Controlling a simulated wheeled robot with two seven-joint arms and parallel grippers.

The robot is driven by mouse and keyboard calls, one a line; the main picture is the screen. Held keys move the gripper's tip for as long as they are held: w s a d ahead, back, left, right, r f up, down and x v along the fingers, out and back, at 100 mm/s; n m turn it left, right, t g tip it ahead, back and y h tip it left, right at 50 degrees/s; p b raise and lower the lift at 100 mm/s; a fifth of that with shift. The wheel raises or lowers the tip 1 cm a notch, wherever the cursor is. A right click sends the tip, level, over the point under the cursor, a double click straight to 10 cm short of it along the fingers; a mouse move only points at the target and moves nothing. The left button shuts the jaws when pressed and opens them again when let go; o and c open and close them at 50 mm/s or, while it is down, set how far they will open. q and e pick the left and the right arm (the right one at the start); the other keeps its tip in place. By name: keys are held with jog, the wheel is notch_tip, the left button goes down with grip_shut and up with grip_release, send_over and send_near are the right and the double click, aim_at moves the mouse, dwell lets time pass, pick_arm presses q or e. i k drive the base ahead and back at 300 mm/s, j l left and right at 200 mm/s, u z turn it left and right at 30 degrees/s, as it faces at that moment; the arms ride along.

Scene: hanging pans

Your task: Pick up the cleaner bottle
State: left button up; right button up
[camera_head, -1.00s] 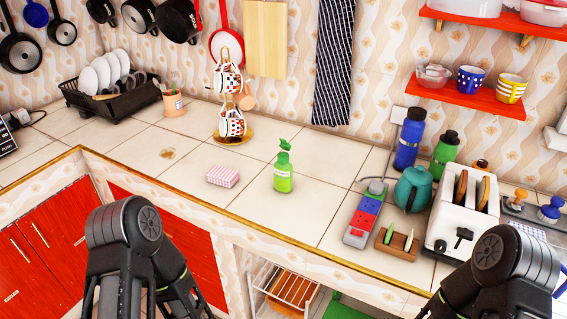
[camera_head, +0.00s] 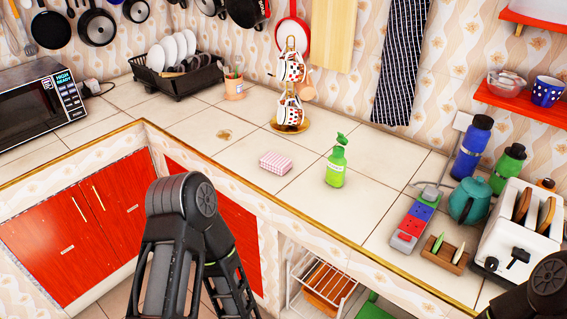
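The cleaner bottle (camera_head: 336,166) is a green bottle with a green pump top and a pale label. It stands upright on the tiled counter, right of a pink checked sponge or cloth block. My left arm shows at the lower middle-left, in front of the counter and well apart from the bottle; its fingertips cannot be made out. My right arm shows only as a dark part at the lower right corner, and its gripper is out of view.
A pink checked block (camera_head: 276,162) lies left of the bottle. A mug stand (camera_head: 291,118) is behind. A red and blue box (camera_head: 412,224), teal teapot (camera_head: 469,201) and white toaster (camera_head: 515,240) crowd the right. The tiled counter (camera_head: 240,152) is clear around the bottle.

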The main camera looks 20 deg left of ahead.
aim_at(337, 162)
jog(key=k+j+z, duration=0.1)
jog(key=j+z, duration=0.2)
jog(key=z, duration=0.15)
jog(key=k+j+z, duration=0.2)
jog(key=z, duration=0.25)
jog(key=k+j+z, duration=0.2)
jog(key=z, duration=0.25)
jog(key=j, duration=0.1)
